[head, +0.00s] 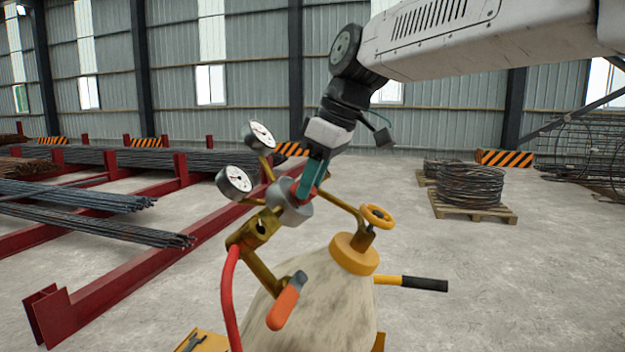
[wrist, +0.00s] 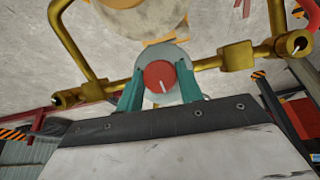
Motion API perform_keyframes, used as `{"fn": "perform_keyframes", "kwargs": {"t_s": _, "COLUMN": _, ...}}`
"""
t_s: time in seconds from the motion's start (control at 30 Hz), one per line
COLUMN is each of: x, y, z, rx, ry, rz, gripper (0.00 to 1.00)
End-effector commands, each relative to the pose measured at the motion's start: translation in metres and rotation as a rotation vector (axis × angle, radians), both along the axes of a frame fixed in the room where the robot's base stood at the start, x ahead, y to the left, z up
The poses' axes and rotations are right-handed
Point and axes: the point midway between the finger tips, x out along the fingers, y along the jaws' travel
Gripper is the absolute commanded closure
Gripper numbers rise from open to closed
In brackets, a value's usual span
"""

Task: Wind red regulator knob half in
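The red regulator knob (wrist: 158,75) shows in the wrist view, round, with a white line on its face pointing down in the picture. It sits at the front of the round grey regulator body (head: 292,208), on brass fittings above a gas cylinder (head: 310,290). My gripper (wrist: 159,80) has its two teal fingers on opposite sides of the knob, seemingly touching its rim. In the head view my gripper (head: 306,184) reaches down to the regulator, and its fingers hide most of the knob.
Two dial gauges (head: 234,180) stand left of my gripper. A yellow valve wheel (head: 377,216) is to its right.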

Motion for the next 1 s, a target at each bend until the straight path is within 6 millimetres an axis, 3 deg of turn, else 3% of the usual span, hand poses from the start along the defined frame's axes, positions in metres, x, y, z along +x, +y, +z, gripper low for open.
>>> {"fn": "perform_keyframes", "kwargs": {"t_s": 0.47, "x": 0.001, "y": -0.001, "z": 0.0, "rx": 0.04, "ry": 0.111, "rz": -0.101, "gripper": 0.86}}
{"fn": "perform_keyframes", "kwargs": {"t_s": 0.5, "x": 0.001, "y": -0.001, "z": 0.0, "rx": 0.04, "ry": 0.111, "rz": -0.101, "gripper": 0.61}}
{"fn": "perform_keyframes", "kwargs": {"t_s": 0.57, "x": 0.001, "y": -0.001, "z": 0.0, "rx": 0.04, "ry": 0.111, "rz": -0.101, "gripper": 0.44}}
{"fn": "perform_keyframes", "kwargs": {"t_s": 0.87, "x": 0.001, "y": -0.001, "z": 0.001, "rx": 0.041, "ry": 0.11, "rz": -0.1, "gripper": 0.42}}
{"fn": "perform_keyframes", "kwargs": {"t_s": 1.0, "x": 0.001, "y": -0.006, "z": 0.013, "rx": 0.041, "ry": 0.108, "rz": -0.101, "gripper": 0.42}}
